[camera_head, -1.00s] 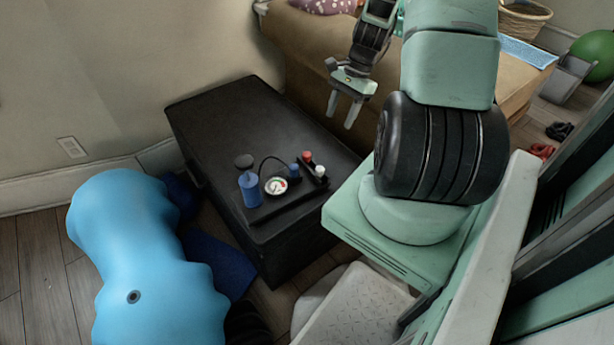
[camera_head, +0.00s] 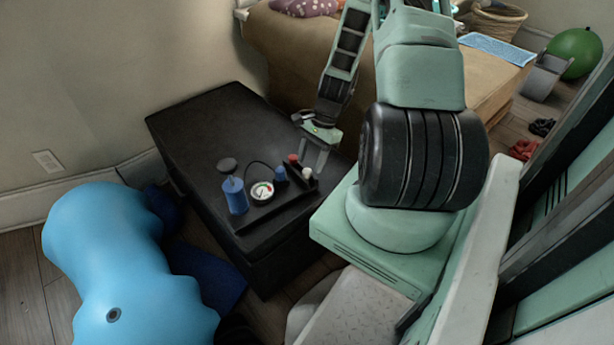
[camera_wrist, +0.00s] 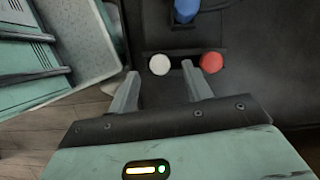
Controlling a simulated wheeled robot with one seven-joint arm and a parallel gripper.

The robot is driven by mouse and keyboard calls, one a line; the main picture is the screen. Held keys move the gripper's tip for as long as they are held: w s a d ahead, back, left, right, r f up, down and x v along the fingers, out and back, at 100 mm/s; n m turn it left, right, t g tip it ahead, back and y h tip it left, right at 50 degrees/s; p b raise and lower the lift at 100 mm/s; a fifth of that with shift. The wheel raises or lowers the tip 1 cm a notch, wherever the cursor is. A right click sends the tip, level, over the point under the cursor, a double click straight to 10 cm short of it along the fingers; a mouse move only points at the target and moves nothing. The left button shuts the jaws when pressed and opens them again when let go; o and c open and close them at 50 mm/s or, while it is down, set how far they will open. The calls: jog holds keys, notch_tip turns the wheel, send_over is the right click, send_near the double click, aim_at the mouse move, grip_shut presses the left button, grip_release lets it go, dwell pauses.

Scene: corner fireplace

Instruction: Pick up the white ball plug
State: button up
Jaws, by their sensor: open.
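The white ball plug (camera_wrist: 159,64) sits in a dark rack beside a red ball plug (camera_wrist: 211,62) in the wrist view. In the head view the white plug (camera_head: 307,173) is at the right end of the rack, partly close behind my finger. My gripper (camera_wrist: 160,82) is open and empty. Its two fingers point toward the rack, with the white plug just beyond and between the tips in the wrist view. In the head view my gripper (camera_head: 312,168) hangs over the red and white plugs. Whether a finger touches a plug cannot be told.
The rack is part of a black board on a black chest (camera_head: 200,130). The board also holds a blue bottle (camera_head: 235,196), a round gauge (camera_head: 262,191) and a blue plug (camera_head: 280,174). A large blue figure (camera_head: 100,250) stands left of the chest. The chest's far top is clear.

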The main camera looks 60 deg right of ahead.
aim_at(307, 176)
jog(key=x, duration=0.3)
jog(key=shift+r, duration=0.1)
jog(key=shift+c, duration=0.3)
jog(key=c, duration=1)
